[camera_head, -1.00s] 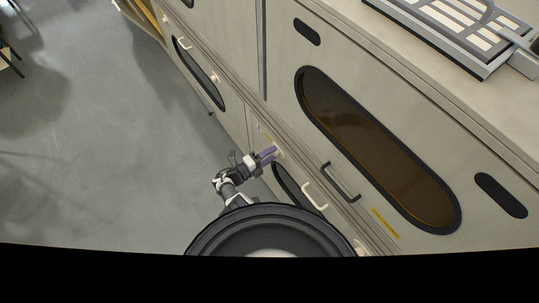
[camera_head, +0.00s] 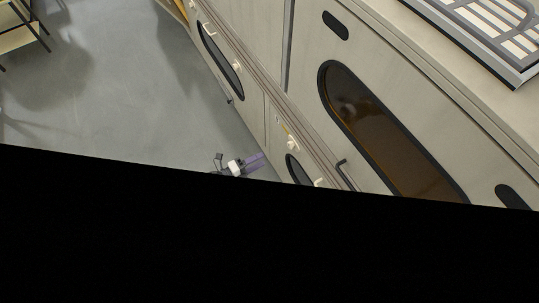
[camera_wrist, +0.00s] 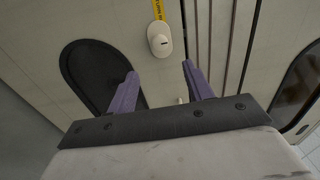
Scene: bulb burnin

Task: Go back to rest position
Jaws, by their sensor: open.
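My gripper (camera_head: 255,161) has purple fingers and shows at the lower middle of the head view, over the grey floor just left of the cabinet front. In the wrist view my gripper (camera_wrist: 160,72) has its two fingers spread apart with nothing between them. The lower part of the head view is black and hides most of my arm.
The beige cabinet (camera_head: 300,60) has a large oval amber window (camera_head: 375,130) and a dark handle (camera_head: 344,173). A grey grille (camera_head: 490,30) lies on its top. Open floor (camera_head: 120,100) is at left, with a shelf-like stand (camera_head: 20,38) at the far left.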

